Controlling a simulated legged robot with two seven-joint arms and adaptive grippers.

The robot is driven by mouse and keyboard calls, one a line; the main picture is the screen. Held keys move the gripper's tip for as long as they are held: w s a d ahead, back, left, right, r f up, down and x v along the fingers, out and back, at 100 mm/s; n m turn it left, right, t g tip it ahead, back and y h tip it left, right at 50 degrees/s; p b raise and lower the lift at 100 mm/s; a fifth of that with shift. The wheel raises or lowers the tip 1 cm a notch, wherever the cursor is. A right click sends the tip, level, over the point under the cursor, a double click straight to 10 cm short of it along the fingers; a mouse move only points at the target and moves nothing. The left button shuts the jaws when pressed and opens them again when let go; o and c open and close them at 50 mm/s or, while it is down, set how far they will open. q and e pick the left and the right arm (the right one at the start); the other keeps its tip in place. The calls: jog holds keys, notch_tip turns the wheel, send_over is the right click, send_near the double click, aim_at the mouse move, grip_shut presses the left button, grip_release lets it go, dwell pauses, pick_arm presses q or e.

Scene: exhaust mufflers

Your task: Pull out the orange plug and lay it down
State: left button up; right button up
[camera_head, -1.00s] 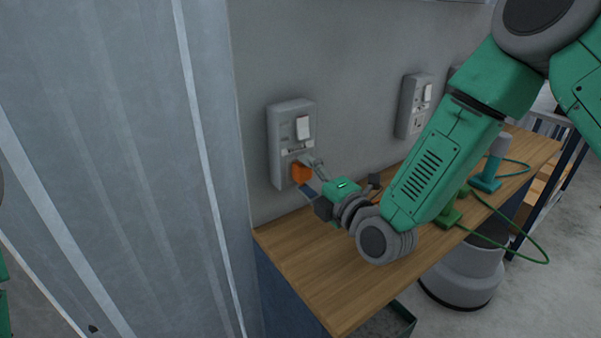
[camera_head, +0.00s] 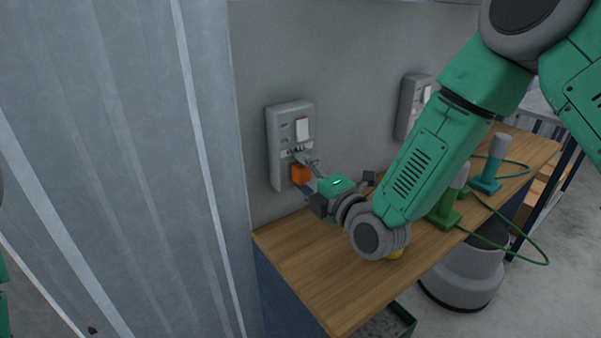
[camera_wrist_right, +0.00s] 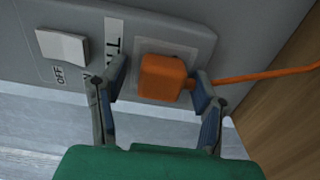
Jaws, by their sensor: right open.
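The orange plug (camera_head: 300,174) sits in the lower socket of the grey wall outlet box (camera_head: 275,150). In the right wrist view the plug (camera_wrist_right: 162,78) is a blocky orange piece with an orange cord (camera_wrist_right: 270,74) running right. My right gripper (camera_head: 304,176) is at the plug, its fingers open on either side of it. In the right wrist view the gripper (camera_wrist_right: 158,85) has one finger left of the plug with a gap and the other close to its right side, by the cord. My left gripper is not in view.
A wooden bench (camera_head: 300,265) runs along the wall below the outlet, with clear top at its near end. Green (camera_head: 447,200) and teal (camera_head: 488,170) tools with cords stand farther right. A second wall box (camera_head: 412,105) is behind my right arm. A corrugated metal panel (camera_head: 120,150) stands at left.

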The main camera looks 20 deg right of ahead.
aim_at(306, 176)
dwell(0.6)
grip_shut()
jog(key=shift+v, duration=3)
